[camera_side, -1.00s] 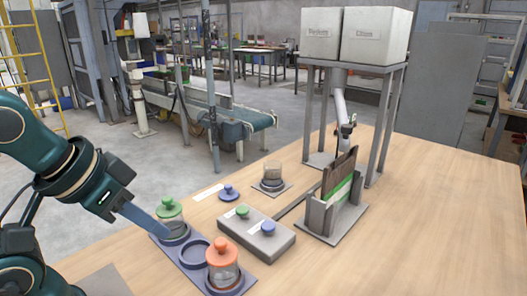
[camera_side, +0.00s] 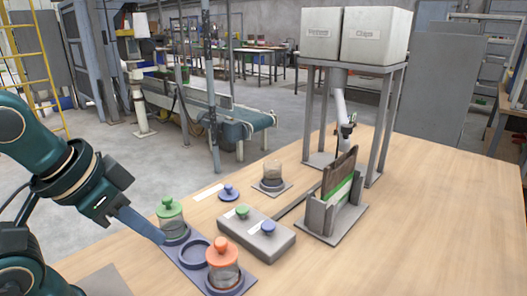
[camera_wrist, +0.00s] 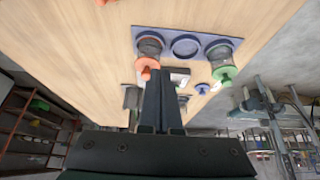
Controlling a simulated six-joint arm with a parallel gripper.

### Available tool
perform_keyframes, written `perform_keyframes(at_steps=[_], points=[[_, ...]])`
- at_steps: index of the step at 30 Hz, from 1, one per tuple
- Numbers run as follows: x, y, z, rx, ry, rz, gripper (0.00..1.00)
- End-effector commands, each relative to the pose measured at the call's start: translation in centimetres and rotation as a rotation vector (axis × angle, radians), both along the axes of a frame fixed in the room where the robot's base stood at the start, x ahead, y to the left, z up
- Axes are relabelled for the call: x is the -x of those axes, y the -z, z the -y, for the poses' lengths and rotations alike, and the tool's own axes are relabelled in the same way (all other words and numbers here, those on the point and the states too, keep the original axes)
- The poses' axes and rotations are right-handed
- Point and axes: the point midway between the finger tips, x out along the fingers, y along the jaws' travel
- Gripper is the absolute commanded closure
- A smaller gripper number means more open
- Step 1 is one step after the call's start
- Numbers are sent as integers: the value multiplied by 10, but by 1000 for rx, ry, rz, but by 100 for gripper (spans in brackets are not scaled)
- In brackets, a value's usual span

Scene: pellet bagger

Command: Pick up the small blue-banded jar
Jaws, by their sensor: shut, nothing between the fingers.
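A small clear open jar (camera_side: 273,172) with a dark, perhaps bluish, band low on it stands upright on a small grey mat (camera_side: 287,189) at mid-table. A loose blue knobbed lid (camera_side: 228,192) lies to its left; the lid also shows in the wrist view (camera_wrist: 203,88). My gripper (camera_side: 158,238) is shut and empty, low beside the left end of the jar tray, well apart from the small jar. Its fingers (camera_wrist: 161,103) are together in the wrist view, where I cannot make out the small jar clearly.
The blue-grey tray (camera_side: 212,270) holds a green-lidded jar (camera_side: 171,219) and an orange-lidded jar (camera_side: 222,262), with an empty ring (camera_side: 194,252) between. A grey button box (camera_side: 257,242) and a bag holder (camera_side: 335,218) stand farther right. The right tabletop is clear.

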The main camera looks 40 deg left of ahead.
Motion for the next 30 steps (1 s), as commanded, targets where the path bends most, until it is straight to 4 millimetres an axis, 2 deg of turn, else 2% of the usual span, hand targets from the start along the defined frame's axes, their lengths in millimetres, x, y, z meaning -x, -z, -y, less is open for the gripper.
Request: perform_keyframes(at_steps=[14, 15, 20, 21, 22, 30], points=[[0, 0, 0, 0, 0, 0, 100], [0, 0, 0, 0, 0, 0, 85], [0, 0, 0, 0, 0, 0, 24], [0, 0, 0, 0, 0, 0, 8], [0, 0, 0, 0, 0, 0, 0], [-1, -1, 1, 13, -17, 2, 0]])
